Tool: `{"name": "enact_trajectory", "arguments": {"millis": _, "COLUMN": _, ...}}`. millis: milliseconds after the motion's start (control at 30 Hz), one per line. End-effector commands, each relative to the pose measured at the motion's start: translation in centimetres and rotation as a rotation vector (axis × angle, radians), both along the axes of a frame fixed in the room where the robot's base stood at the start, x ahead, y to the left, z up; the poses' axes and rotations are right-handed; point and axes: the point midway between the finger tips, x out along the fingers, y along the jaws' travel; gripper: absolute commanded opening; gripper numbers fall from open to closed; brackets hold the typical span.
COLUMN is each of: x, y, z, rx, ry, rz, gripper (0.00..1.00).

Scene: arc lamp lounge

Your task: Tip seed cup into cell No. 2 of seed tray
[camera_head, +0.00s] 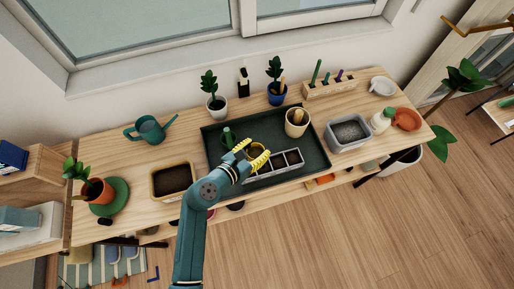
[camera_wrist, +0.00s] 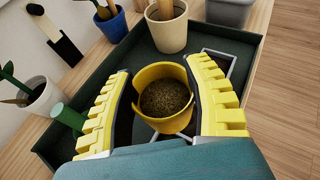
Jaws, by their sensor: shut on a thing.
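My gripper (camera_head: 255,156) is shut on the yellow seed cup (camera_wrist: 164,74), with one yellow finger on each side of it in the wrist view. The cup is filled with brown grainy seed and looks about upright. The pale grey seed tray (camera_head: 276,178) has a row of dark cells and lies on the dark green tray, just under and to the right of my gripper in the head view. My gripper and the cup cover its left end. I cannot read any cell number.
The dark green tray (camera_head: 222,131) also holds a cream pot (camera_head: 289,128). A soil-filled tub (camera_head: 157,197) stands left, and a grey tub (camera_head: 332,143) right. Potted plants and a tool block (camera_head: 330,90) line the back. A teal watering can (camera_head: 150,131) stands at the left.

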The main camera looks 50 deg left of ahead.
Motion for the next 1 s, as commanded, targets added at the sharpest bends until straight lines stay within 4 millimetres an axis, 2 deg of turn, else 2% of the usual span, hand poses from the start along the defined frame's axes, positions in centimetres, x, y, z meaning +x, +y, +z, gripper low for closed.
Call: {"name": "enact_trajectory", "arguments": {"millis": 1000, "x": 0.04, "y": -0.05, "z": -1.04, "rx": 0.001, "ry": -0.001, "rz": -0.001, "gripper": 0.14}}
